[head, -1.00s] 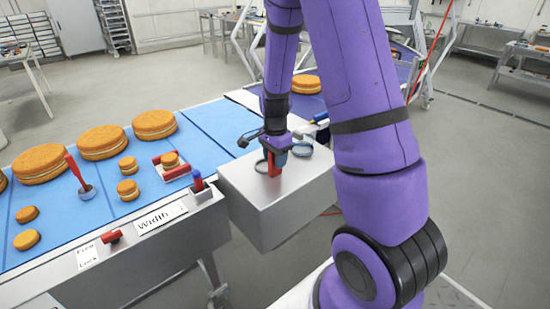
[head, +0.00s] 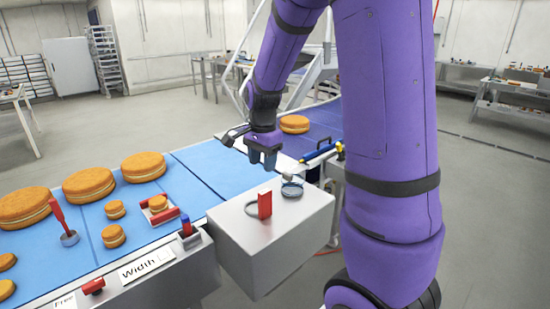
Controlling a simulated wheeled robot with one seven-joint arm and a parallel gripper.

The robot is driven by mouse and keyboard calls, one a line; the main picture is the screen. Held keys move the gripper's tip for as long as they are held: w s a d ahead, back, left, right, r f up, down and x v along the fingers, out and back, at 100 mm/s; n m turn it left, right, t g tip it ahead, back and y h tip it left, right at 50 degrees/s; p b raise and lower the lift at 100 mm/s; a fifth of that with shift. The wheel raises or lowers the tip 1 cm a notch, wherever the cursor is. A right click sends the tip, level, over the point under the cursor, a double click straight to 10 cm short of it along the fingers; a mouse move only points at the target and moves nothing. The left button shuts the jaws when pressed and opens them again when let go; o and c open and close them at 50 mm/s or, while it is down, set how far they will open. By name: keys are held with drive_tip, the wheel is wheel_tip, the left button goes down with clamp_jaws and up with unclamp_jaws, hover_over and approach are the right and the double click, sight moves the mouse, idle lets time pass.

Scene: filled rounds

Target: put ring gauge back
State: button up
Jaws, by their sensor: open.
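The ring gauge (head: 265,205) is a thin dark ring with an upright red grip. It rests on top of the grey metal box (head: 265,247), near the middle, with the red grip standing up. My gripper (head: 263,166) is open and empty above and behind the grip, apart from it. The fingers point down and are small and dark in this view, so the gap between them is hard to make out.
A round blue-grey dish-like item (head: 291,190) sits on the box right of the gauge. The blue conveyor (head: 200,170) at left carries several filled rounds and a red-handled tool (head: 60,220). A blue-and-yellow tool (head: 318,152) lies beyond the box.

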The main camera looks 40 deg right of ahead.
drive_tip(key=s+a+r+n+t, duration=0.2)
drive_tip(key=s+a+r+n, duration=0.4)
drive_tip(key=s, duration=0.5)
drive_tip(key=s+a+r+n+t, duration=0.2)
drive_tip(key=s+a+r+n, duration=0.4)
drive_tip(key=s+r+n, duration=0.3)
drive_tip(key=shift+s+r+n+t, duration=0.2)
drive_tip(key=shift+s+n+t, duration=0.2)
drive_tip(key=shift+s+n, duration=0.4)
